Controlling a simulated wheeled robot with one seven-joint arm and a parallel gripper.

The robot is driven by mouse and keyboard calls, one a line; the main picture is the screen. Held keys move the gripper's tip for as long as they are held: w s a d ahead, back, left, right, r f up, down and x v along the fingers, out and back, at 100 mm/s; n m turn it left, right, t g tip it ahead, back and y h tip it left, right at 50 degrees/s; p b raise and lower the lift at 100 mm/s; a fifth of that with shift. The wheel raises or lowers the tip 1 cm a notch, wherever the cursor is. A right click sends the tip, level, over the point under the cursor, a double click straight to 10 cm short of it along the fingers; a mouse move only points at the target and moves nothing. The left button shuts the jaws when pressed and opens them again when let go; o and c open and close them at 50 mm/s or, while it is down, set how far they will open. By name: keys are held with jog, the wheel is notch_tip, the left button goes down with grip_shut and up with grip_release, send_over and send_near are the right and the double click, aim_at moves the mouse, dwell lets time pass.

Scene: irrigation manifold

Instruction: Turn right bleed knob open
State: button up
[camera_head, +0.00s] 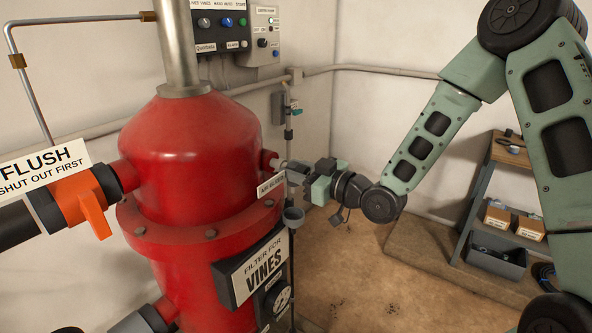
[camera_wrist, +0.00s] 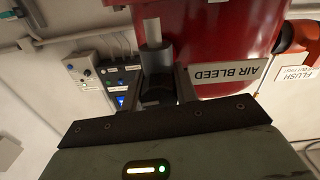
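The red filter tank (camera_head: 205,140) has a short bleed fitting (camera_head: 270,160) sticking out of its right side, above an "AIR BLEED" sign (camera_head: 271,186). My gripper (camera_head: 296,172) is at this fitting, pointing left at the tank. In the wrist view, which is upside down, a pale stem (camera_wrist: 152,32) ends in a dark grey knob (camera_wrist: 157,58). My gripper's fingers (camera_wrist: 161,82) stand on either side of the knob, very close to it. Whether both fingers press on it cannot be told. The "AIR BLEED" sign (camera_wrist: 229,73) is just right of the fingers there.
A grey funnel (camera_head: 293,214) on a thin vertical pipe stands just below my gripper. A control panel (camera_head: 222,30) is on the wall behind. An orange-handled flush valve (camera_head: 88,205) is at the left. A shelf (camera_head: 497,205) with boxes stands at the right. The floor between is clear.

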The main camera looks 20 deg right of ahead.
jog(key=shift+m, duration=0.8)
jog(key=o, duration=1)
jog(key=shift+p+v, duration=5.8)
jog(key=shift+v, duration=2.95)
